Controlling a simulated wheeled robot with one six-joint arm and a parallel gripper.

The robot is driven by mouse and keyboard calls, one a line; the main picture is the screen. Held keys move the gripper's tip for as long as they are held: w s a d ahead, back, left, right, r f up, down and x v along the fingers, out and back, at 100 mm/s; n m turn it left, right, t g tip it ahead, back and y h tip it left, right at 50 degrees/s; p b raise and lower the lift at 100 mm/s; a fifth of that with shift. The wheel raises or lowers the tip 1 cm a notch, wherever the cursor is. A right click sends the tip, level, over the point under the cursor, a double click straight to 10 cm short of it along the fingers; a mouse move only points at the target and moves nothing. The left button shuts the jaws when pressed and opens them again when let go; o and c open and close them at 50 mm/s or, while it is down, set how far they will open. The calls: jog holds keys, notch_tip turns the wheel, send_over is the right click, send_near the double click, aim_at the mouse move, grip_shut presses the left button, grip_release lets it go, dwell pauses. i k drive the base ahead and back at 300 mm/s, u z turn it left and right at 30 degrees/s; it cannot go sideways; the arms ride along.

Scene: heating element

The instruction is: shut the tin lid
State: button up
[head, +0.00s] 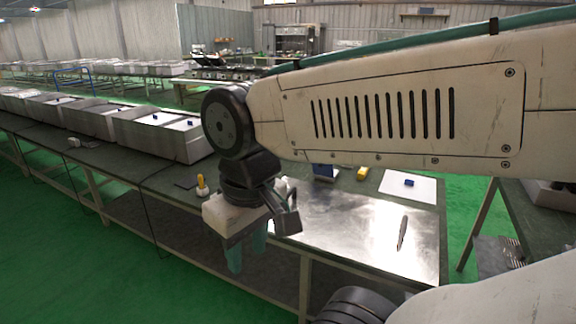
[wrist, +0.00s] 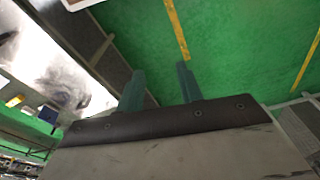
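No thing shows clearly as a tin with an open lid. The nearest match is a grey metal box (head: 180,143) on the bench at left, with pale panels on top and small blue pieces on them; I cannot tell whether it is the tin. My gripper (head: 248,250) hangs pointing down at the bench's front edge, right of and nearer than this box. In the wrist view its two teal fingers (wrist: 160,85) are apart with only green floor between them. It is open and empty. My arm hides part of the bench behind it.
A shiny metal plate (head: 360,232) with a dark slim tool (head: 403,232) covers the bench's right part. A white sheet (head: 422,190) with a blue block (head: 409,183) lies behind. A yellow-topped item (head: 202,185) stands left of my gripper. Green floor (head: 60,240) is clear in front.

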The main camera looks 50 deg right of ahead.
aim_at(326, 170)
jog(key=z, duration=1.6)
jog(key=k, duration=1.1)
jog(key=u, duration=1)
jog(key=i, duration=1.55)
jog(key=z, duration=0.9)
jog(key=i, duration=0.55)
jog(key=z, duration=0.55)
